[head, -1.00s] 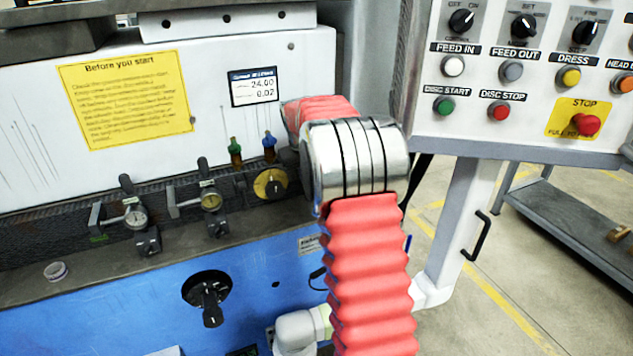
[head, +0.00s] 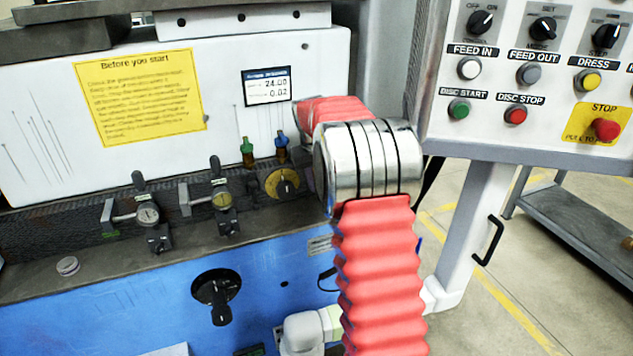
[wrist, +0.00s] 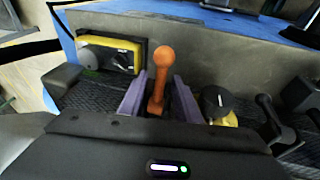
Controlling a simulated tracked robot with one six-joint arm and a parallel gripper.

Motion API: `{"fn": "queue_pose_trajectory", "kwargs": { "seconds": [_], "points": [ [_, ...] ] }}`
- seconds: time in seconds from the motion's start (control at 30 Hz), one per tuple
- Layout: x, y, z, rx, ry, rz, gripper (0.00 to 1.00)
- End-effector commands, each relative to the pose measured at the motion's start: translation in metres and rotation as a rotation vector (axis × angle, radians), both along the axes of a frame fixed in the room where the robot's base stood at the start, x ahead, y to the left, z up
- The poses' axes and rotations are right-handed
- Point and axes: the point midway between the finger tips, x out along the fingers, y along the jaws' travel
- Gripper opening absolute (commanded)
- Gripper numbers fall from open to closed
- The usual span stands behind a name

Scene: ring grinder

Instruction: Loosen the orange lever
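The orange lever (wrist: 157,85) stands upright in the middle of the wrist view, with a round knob on top. My gripper (wrist: 159,92) has two purple fingers, one on each side of the lever's shaft. The fingers are apart, with a gap visible between them and the lever. In the head view my arm's red sleeve and metal joint cover the middle, and neither the lever nor my gripper can be seen there.
In the wrist view, a yellow-framed part (wrist: 112,52) stands left of the lever. A black knob on a yellow base (wrist: 217,103) and a dark lever (wrist: 270,115) are to the right. In the head view, the button panel (head: 545,130) is on the right.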

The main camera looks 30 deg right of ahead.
Motion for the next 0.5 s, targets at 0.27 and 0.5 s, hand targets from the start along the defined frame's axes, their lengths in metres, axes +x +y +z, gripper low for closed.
{"fn": "queue_pose_trajectory", "kwargs": {
  "seconds": [0.27,0.5],
  "points": [
    [-0.002,0.002,0.01,0.0,0.0,0.0,0.3],
    [-0.008,0.01,0.044,-0.001,-0.002,0.0,0.3]
  ]
}}
